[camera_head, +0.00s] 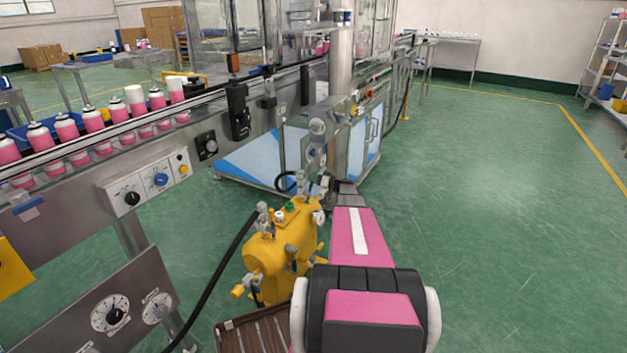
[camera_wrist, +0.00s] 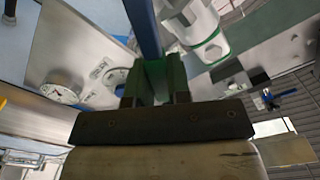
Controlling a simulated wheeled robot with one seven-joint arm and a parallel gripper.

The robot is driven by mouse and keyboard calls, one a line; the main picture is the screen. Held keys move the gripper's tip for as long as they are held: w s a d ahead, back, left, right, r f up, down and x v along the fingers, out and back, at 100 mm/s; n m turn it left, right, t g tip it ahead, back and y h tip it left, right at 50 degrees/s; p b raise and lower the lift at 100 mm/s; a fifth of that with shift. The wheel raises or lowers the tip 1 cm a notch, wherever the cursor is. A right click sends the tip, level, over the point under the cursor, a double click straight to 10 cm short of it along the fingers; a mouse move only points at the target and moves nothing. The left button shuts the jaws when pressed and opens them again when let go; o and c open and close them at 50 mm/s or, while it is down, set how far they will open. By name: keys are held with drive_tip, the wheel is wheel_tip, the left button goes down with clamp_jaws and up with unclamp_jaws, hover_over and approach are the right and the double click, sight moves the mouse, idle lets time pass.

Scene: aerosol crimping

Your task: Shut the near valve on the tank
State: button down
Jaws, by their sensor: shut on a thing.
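A yellow tank (camera_head: 283,247) with several small fittings and valves on top and side stands low beside the machine, in front of my arm in the head view. A yellow-ended fitting (camera_head: 238,291) sticks out at its near left; I cannot tell which fitting is the near valve. In the wrist view my gripper (camera_wrist: 158,90) has its dark green fingers close together on a long blue bar (camera_wrist: 144,30), which looks like a lever handle. The bar runs up to the top edge. In the head view my arm hides part of the tank's right side, and the grip is not clear.
A black hose (camera_head: 215,280) curves down left of the tank. A conveyor with pink cans (camera_head: 66,127) and a control panel (camera_head: 150,180) stand at left. The wrist view shows a gauge (camera_wrist: 61,90) and a white-and-green fitting (camera_wrist: 205,38). Green floor (camera_head: 490,220) is clear at right.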

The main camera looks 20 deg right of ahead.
drive_tip(key=shift+w+d+f+m, duration=0.45)
drive_tip(key=shift+f+m, duration=0.75)
drive_tip(key=shift+m, duration=0.75)
drive_tip(key=shift+w+d+f+m, duration=0.45)
drive_tip(key=shift+f+m, duration=0.7)
drive_tip(key=shift+m, duration=0.75)
drive_tip(key=shift+w+d+f+m, duration=0.3)
drive_tip(key=shift+d+f+m, duration=0.3)
drive_tip(key=shift+f+m, duration=1)
drive_tip(key=shift+r+m, duration=0.35)
drive_tip(key=shift+m, duration=0.1)
drive_tip(key=c, duration=1.1)
unclamp_jaws()
drive_tip(key=shift+o, duration=0.2)
drive_tip(key=shift+s, duration=0.1)
drive_tip(key=v, duration=1)
drive_tip(key=shift+s+d, duration=0.25)
drive_tip(key=shift+d, duration=0.05)
